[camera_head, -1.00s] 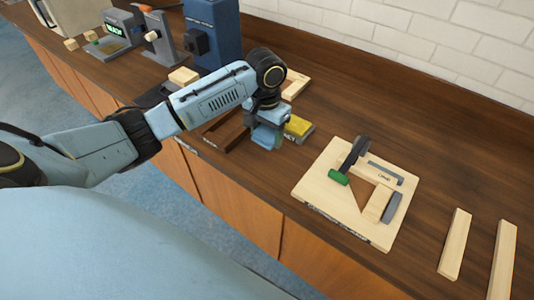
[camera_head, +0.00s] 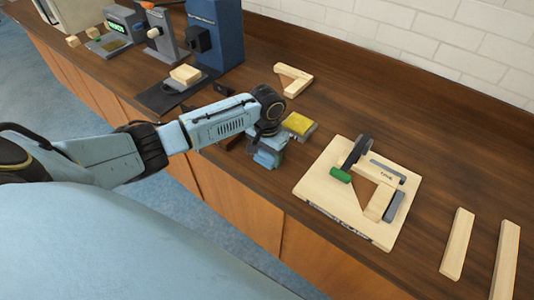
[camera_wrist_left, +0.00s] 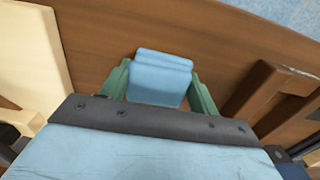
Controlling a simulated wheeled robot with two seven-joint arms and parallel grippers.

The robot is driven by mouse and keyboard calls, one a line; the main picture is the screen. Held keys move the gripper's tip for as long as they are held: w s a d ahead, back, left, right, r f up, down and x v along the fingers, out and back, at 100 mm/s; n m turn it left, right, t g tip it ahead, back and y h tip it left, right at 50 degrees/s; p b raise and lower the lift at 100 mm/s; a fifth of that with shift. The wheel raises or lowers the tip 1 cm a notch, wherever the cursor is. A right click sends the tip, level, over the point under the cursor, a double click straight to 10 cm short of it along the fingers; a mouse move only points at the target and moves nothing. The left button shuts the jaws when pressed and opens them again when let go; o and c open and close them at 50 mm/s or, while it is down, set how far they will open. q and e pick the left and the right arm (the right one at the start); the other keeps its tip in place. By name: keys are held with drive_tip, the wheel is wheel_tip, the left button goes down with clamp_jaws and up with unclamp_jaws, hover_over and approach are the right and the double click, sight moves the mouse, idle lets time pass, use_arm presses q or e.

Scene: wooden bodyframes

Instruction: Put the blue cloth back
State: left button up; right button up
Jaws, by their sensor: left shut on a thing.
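The blue cloth (camera_wrist_left: 160,78) is a folded light blue pad between the two green fingers of my left gripper (camera_wrist_left: 160,88) in the left wrist view. In the head view my left gripper (camera_head: 268,158) points down near the counter's front edge, shut on the cloth (camera_head: 266,160). I cannot tell whether the cloth touches the counter. A yellow pad on a grey block (camera_head: 299,125) stands just behind and right of the gripper. A dark wooden frame (camera_wrist_left: 268,92) lies beside the gripper and is mostly hidden by my arm in the head view. My right gripper is not in view.
A pale clamp board (camera_head: 318,190) with a green-handled clamp lies to the right. Two pale bars (camera_head: 457,243) lie farther right. A pale wooden corner piece (camera_head: 292,79) lies behind. Machines, including a blue one (camera_head: 215,35), stand at the back left. The brick wall bounds the counter (camera_head: 440,140).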

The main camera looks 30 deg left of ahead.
sight(267, 154)
use_arm(q)
drive_tip(key=shift+f, duration=0.1)
drive_tip(key=o, duration=0.9)
drive_tip(key=shift+o, duration=0.2)
wheel_tip(267, 154, up, 12)
drive_tip(key=shift+p, duration=0.4)
